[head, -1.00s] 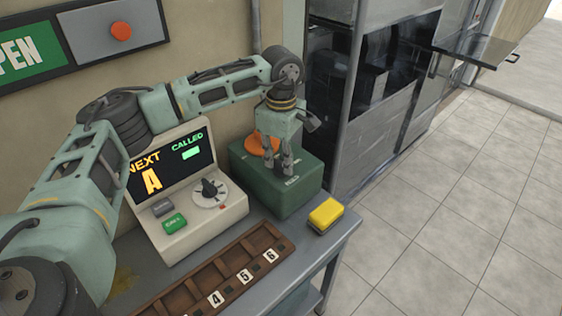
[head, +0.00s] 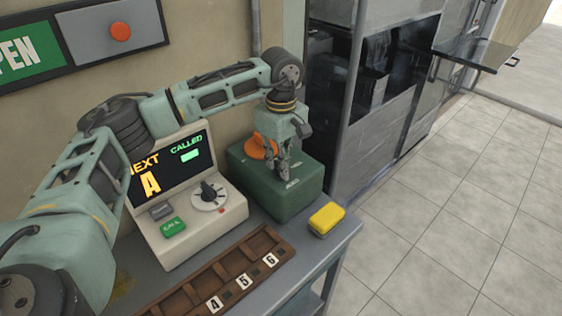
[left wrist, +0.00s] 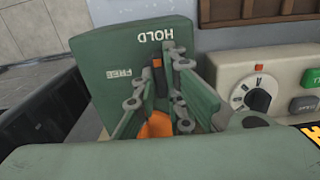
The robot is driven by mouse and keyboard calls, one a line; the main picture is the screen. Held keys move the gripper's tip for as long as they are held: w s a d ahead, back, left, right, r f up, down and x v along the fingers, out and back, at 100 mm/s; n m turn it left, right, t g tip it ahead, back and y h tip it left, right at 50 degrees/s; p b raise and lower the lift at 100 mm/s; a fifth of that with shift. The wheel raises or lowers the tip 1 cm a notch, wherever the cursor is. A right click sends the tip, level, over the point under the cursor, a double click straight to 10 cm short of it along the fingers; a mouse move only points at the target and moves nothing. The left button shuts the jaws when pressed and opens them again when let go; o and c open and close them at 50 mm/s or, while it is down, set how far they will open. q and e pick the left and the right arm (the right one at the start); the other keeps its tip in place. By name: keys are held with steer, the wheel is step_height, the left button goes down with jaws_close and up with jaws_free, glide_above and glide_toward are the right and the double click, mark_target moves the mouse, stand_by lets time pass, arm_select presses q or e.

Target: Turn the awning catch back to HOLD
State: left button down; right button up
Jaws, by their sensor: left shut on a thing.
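The awning catch is an orange round knob (head: 257,148) with a lever on top of a green box (head: 296,203). My left gripper (head: 283,174) points down over the box top, in front of the knob, with its fingers closed around the lever. In the left wrist view the dark, orange-edged lever tip (left wrist: 157,68) shows between the fingers (left wrist: 160,85), just by the word HOLD (left wrist: 155,35). The word FREE (left wrist: 118,72) is off to the left of it. Part of the orange knob (left wrist: 157,126) shows below, and the fingers hide much of the lever. My right gripper is not in view.
A cream console (head: 190,230) with a screen, dial and buttons stands left of the box. A yellow block (head: 326,219) lies at the counter's right edge. A brown numbered tray (head: 190,297) lies in front. Open tiled floor is at right.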

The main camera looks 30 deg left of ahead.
arm_select(q)
steer(key=shift+r, duration=0.15)
steer(key=c, duration=1.8)
jaws_free()
step_height(320, 180, up, 12)
steer(key=shift+f, duration=0.1)
